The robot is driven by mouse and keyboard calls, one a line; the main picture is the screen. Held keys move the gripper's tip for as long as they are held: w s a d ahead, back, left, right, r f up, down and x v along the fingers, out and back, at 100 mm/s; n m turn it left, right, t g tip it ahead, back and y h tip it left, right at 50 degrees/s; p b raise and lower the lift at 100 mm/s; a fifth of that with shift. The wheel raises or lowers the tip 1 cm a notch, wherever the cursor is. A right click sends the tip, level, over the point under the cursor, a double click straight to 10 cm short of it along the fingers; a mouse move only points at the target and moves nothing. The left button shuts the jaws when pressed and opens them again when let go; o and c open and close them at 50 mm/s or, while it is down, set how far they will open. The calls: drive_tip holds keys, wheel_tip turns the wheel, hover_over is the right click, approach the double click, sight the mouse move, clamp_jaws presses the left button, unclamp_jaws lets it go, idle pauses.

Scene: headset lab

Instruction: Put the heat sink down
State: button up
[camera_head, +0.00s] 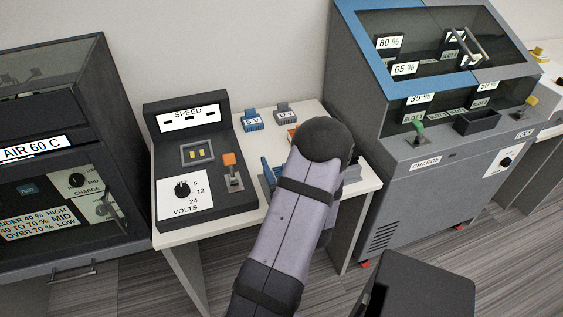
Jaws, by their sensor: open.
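My arm reaches over the white table (358,199) and covers its middle right part. My gripper is hidden behind the arm, so its jaws and anything between them do not show. I cannot make out a heat sink for certain. A grey piece (352,172) shows just right of the arm on the table, mostly hidden. A blue piece (268,172) and an orange piece (292,132) peek out at the arm's left side.
A dark SPEED panel (165,147) with an orange-tipped lever and a VOLTS knob stands on the table's left. Blue 5 V (253,122) and grey 12 V (287,115) blocks sit behind. An AIR 60 C cabinet (75,190) stands left, a CHARGE machine (430,180) right.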

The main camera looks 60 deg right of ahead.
drive_tip(key=shift+o, duration=0.5)
drive_tip(key=shift+v, duration=3.7)
drive_tip(key=shift+w, duration=0.1)
drive_tip(key=d+r+n+h+p, duration=0.1)
drive_tip(key=d+r+n+p, duration=0.35)
drive_tip(key=d+r, duration=0.3)
drive_tip(key=s+d+g+y+p, duration=0.2)
drive_tip(key=d+g+y+p, duration=0.1)
drive_tip(key=d+g+p, duration=0.5)
drive_tip(key=w+a+m+g+y+p, duration=0.1)
drive_tip(key=a+y, duration=0.2)
drive_tip(key=a, duration=0.1)
drive_tip(key=w+a+m+g+y+p, duration=0.1)
drive_tip(key=a+m+y, duration=0.1)
drive_tip(key=a, duration=0.3)
drive_tip(key=w+a+m+g+y+p, duration=0.1)
drive_tip(key=w+a+y, duration=0.1)
drive_tip(key=a+y, duration=0.2)
drive_tip(key=shift+w+a+r+m+g+y+p, duration=0.1)
drive_tip(key=shift+a+r+m+g+y+p, duration=0.2)
drive_tip(key=shift+r+g+y, duration=0.1)
drive_tip(key=shift+w+d+f+p, duration=0.1)
drive_tip(key=shift+f+p, duration=0.1)
drive_tip(key=shift+f, duration=1.05)
drive_tip(key=shift+d+f+p, duration=0.15)
drive_tip(key=shift+f+p, duration=0.05)
drive_tip(key=shift+f, duration=1.05)
drive_tip(key=shift+d+f+p, duration=0.1)
drive_tip(key=shift+f+p, duration=0.1)
drive_tip(key=shift+f, duration=1)
